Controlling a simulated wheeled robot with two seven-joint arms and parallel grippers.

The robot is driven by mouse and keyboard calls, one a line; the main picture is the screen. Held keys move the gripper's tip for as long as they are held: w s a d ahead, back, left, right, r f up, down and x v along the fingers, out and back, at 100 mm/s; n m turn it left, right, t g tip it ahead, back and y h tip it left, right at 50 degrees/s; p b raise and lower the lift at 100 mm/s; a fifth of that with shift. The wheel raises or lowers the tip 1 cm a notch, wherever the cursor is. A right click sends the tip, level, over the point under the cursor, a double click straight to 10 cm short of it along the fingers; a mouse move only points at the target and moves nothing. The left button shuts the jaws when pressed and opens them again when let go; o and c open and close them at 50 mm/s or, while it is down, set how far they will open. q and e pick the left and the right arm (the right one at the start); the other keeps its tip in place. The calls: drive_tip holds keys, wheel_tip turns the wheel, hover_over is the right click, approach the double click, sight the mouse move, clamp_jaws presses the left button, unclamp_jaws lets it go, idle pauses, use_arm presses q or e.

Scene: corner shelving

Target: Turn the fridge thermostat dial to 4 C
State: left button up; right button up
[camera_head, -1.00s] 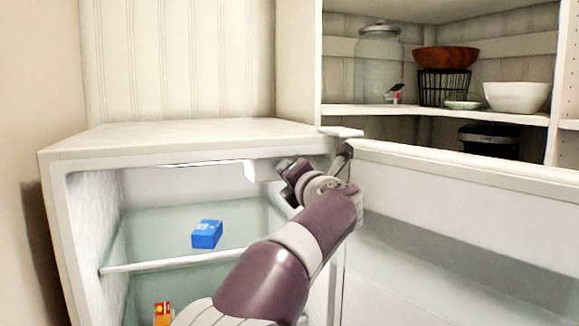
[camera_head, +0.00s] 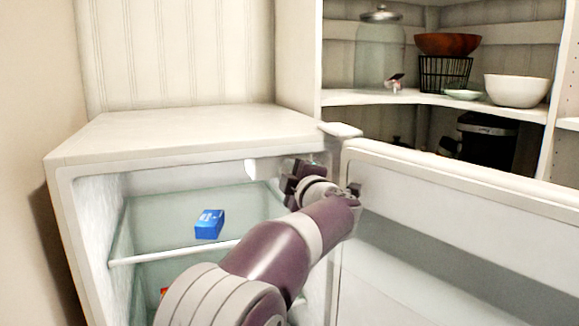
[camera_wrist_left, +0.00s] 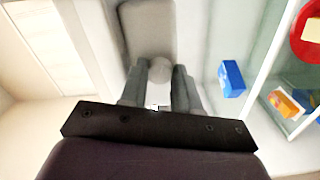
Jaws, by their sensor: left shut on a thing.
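The thermostat dial (camera_wrist_left: 158,70) is a small pale round knob on a light housing (camera_wrist_left: 148,28) in the left wrist view. My left gripper (camera_wrist_left: 160,84) is shut on the dial, one grey finger on each side of it. In the head view my left gripper (camera_head: 291,183) reaches under the upper right of the open fridge (camera_head: 190,148). There the hand hides the dial, and only a pale piece of the housing (camera_head: 250,168) shows beside it. I cannot read any dial marks. My right gripper is not in view.
The open fridge door (camera_head: 450,190) stands to the right of my arm. A blue box (camera_head: 209,224) sits inside the fridge, above a shelf edge (camera_head: 175,252). Corner shelves at the back right hold a glass jar (camera_head: 380,50), a brown bowl (camera_head: 447,43) and a white bowl (camera_head: 516,90).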

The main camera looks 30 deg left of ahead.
use_arm(q)
drive_tip(key=shift+m, duration=1.2)
drive_tip(key=shift+f, duration=0.15)
drive_tip(key=o, duration=0.9)
drive_tip(key=shift+o, duration=0.7)
drive_tip(key=shift+d, duration=0.1)
